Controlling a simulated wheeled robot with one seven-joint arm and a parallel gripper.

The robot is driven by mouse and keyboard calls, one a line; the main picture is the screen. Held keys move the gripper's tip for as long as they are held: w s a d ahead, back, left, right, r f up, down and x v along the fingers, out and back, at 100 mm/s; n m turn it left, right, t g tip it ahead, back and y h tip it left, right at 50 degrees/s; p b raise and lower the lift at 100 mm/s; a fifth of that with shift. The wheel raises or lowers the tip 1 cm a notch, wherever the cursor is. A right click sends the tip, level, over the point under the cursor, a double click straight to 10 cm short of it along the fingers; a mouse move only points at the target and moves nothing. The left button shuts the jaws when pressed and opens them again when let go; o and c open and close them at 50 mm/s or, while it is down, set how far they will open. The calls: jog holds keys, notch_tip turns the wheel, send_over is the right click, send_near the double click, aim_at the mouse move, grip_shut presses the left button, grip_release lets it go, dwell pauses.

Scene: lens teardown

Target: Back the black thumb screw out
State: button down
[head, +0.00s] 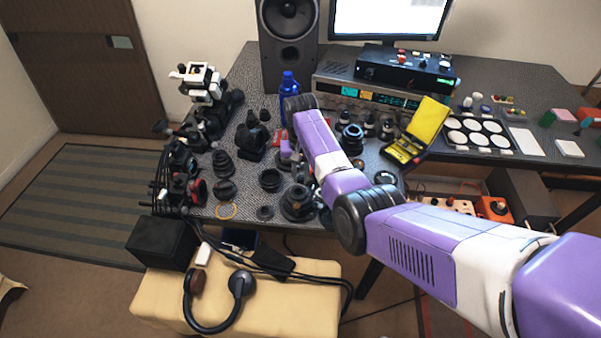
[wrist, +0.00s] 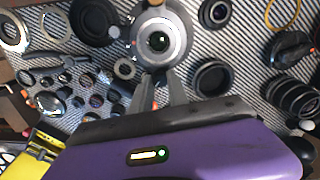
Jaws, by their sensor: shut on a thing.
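A round grey lens assembly with a dark glass centre (wrist: 158,40) lies just beyond my fingertips in the wrist view. In the head view a dark lens body (head: 297,204) sits near the desk's front edge, below my forearm. My gripper (wrist: 159,78) has its two grey fingers drawn together at the near side of the lens assembly. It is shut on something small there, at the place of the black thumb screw. The screw itself is mostly hidden between the fingertips, and I cannot tell how far it is threaded in. In the head view my arm covers most of the gripper.
Dark lens rings and barrels stand close around, including a ring (head: 270,180) and a ribbed barrel (wrist: 291,95). Several small rings and glass pieces lie to the left in the wrist view. A yellow case (head: 428,122) stands open at the right. A blue bottle (head: 289,85) stands behind.

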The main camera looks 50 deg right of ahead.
aim_at(300, 178)
jog(key=n, duration=0.5)
jog(key=shift+n+p, duration=0.4)
dwell(0.4)
jog(key=c, duration=1.3)
grip_release()
jog(key=shift+o, duration=0.2)
jog(key=shift+r, duration=0.1)
jog(key=shift+r, duration=3.8)
